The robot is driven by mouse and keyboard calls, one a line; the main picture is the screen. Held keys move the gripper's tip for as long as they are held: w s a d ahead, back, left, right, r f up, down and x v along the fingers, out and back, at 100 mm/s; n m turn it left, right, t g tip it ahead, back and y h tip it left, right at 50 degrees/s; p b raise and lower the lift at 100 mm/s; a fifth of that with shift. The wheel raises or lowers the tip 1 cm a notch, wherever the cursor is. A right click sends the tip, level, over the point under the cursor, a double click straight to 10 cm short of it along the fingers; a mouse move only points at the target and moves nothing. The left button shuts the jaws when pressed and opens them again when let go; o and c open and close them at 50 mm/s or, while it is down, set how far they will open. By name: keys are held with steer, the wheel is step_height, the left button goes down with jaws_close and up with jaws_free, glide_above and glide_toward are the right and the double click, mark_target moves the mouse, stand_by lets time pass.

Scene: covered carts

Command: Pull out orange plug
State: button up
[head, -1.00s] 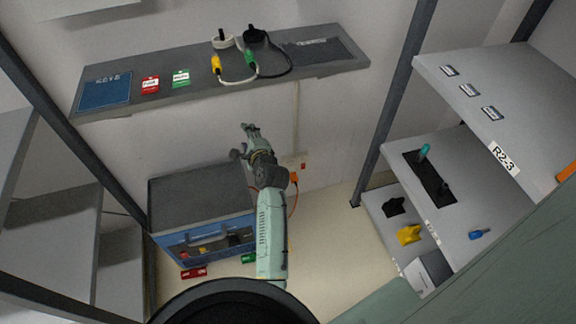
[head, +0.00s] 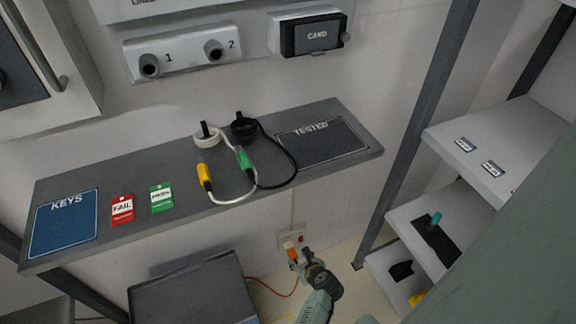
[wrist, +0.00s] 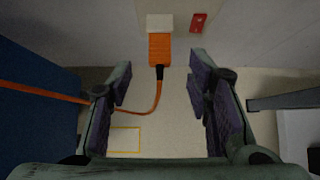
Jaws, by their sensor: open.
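The orange plug (wrist: 160,48) sits in a white wall socket (wrist: 159,23), with an orange cable (wrist: 150,108) hanging from its lower end and curving left. In the head view the plug (head: 292,253) shows low on the wall below the shelf. My gripper (wrist: 159,85) is open and empty. Its two fingers stand left and right of the plug's line, with the plug ahead of the tips and apart from them. In the head view my gripper (head: 300,265) is just below the plug, and its tips partly overlap the socket area.
A red switch (wrist: 198,22) is right of the socket. A grey shelf (head: 110,166) with tags, yellow and green connectors and a card mat overhangs above. A dark-topped blue cabinet (head: 190,295) stands left; a shelf rack (head: 465,180) stands right.

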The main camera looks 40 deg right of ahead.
mark_target(292, 254)
steer(key=shift+f, duration=0.1)
steer(key=b+x, duration=0.6)
steer(key=x, duration=0.1)
steer(key=shift+b+x, duration=0.45)
steer(key=shift+x, duration=0.45)
steer(key=shift+p, duration=0.55)
stand_by(0.6)
steer(key=shift+c, duration=0.5)
steer(key=shift+a, duration=0.1)
jaws_close()
